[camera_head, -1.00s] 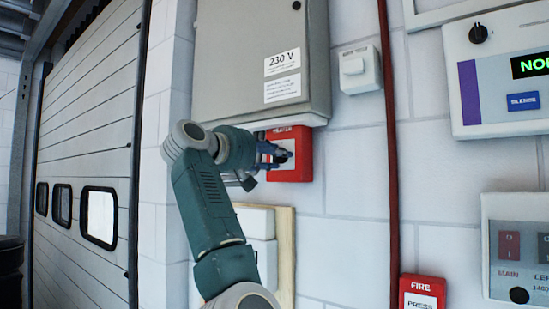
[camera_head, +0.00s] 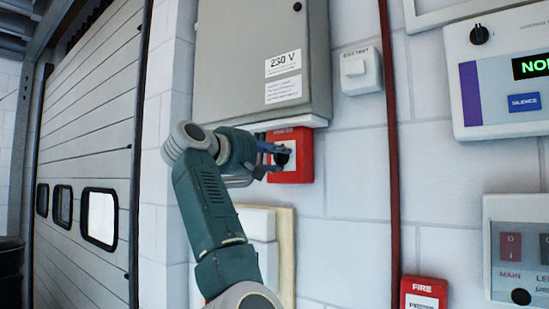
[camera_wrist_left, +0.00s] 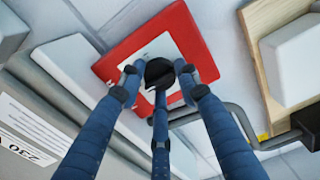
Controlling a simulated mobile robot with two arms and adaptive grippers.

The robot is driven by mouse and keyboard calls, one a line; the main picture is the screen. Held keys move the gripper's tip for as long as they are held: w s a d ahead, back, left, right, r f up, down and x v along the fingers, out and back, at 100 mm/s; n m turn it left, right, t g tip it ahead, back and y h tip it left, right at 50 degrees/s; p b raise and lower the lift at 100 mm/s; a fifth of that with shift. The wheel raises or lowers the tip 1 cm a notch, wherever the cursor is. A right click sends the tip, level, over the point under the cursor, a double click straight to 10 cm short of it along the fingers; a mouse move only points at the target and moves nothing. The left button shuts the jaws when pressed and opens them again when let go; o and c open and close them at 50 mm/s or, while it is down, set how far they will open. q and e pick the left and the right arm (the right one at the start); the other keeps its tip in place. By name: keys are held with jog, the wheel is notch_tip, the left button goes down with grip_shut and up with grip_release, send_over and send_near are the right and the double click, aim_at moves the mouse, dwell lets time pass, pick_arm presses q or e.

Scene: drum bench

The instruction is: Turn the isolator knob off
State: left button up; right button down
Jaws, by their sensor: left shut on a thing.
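The isolator is a red square box (camera_head: 303,165) on the wall under the grey cabinet, with a white face and a dark knob. Its label looks like "HEATER" but is blurred. My left gripper (camera_head: 277,160) reaches it from the left. In the left wrist view, the blue fingers of my left gripper (camera_wrist_left: 158,85) are closed around the black knob (camera_wrist_left: 159,72) at the middle of the red box (camera_wrist_left: 190,35). The fingers hide the knob's sides, so its pointing direction cannot be read. My right gripper is not in view.
The grey 230 V cabinet (camera_head: 262,50) hangs just above the red box. A white switch (camera_head: 360,69) and a dark red pipe (camera_head: 389,140) are to the right. A wooden board with white boxes (camera_head: 285,255) is below. A fire call point (camera_head: 424,292) is lower right.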

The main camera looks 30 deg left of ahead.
pick_arm(q)
jog(key=shift+w+d+f, duration=0.1)
jog(key=shift+f, duration=0.1)
jog(key=o, duration=1.2)
jog(key=shift+c, duration=0.2)
jog(key=shift+d+r, duration=0.1)
jog(key=shift+r, duration=0.05)
jog(key=s, duration=1.2)
jog(key=shift+a, duration=0.45)
